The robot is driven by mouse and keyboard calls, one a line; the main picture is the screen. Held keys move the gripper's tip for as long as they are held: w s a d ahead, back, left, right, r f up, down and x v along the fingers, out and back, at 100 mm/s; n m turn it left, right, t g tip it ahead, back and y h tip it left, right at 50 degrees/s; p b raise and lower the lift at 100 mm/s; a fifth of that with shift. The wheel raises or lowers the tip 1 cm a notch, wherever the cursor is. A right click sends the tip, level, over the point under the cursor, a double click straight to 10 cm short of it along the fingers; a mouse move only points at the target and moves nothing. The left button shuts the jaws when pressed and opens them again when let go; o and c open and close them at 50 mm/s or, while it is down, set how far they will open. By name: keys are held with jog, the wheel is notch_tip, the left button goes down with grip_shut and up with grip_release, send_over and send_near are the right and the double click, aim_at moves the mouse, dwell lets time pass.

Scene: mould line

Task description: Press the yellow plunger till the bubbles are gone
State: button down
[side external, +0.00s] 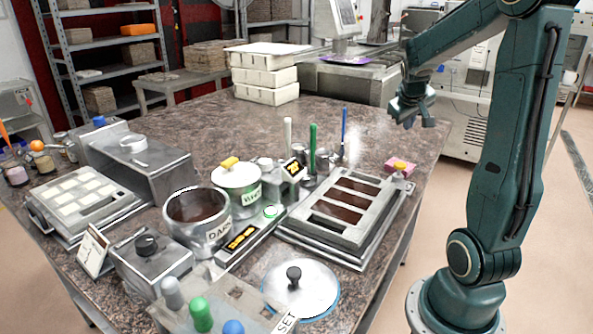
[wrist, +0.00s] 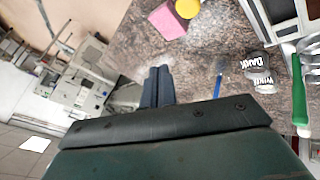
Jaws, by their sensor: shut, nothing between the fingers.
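A round yellow knob, which looks like the plunger (side external: 401,167), sits at the far right corner of the grey mould frame (side external: 293,231), by a pink block (side external: 394,162). The yellow plunger also shows in the wrist view (wrist: 187,8), at the top edge beside the pink block (wrist: 167,21). The mould holds dark brown filling (side external: 346,198) in several slots; bubbles are too small to tell. My gripper (side external: 412,120) is above the table's right edge, apart from the plunger and higher. In the wrist view its two dark fingers (wrist: 157,84) are together and empty.
Upright tools with white, green and blue handles (side external: 344,125) stand behind the mould. A dark pot (side external: 197,217) and a lidded white pot (side external: 237,190) stand left of it. The back of the table (side external: 190,115) has free room.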

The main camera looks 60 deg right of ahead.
jog(key=shift+f, duration=0.1)
dwell(0.3)
send_near(401, 163)
jog(key=shift+w+d+f, duration=0.2)
jog(key=shift+d+f, duration=0.7)
jog(key=shift+d, duration=0.3)
jog(key=shift+w+d+f, duration=0.25)
jog(key=shift+d+f, duration=0.6)
jog(key=shift+d, duration=0.4)
jog(key=shift+f, duration=1.4)
dwell(2.0)
jog(key=shift+r, duration=0.1)
dwell(0.3)
jog(key=shift+r, duration=1.25)
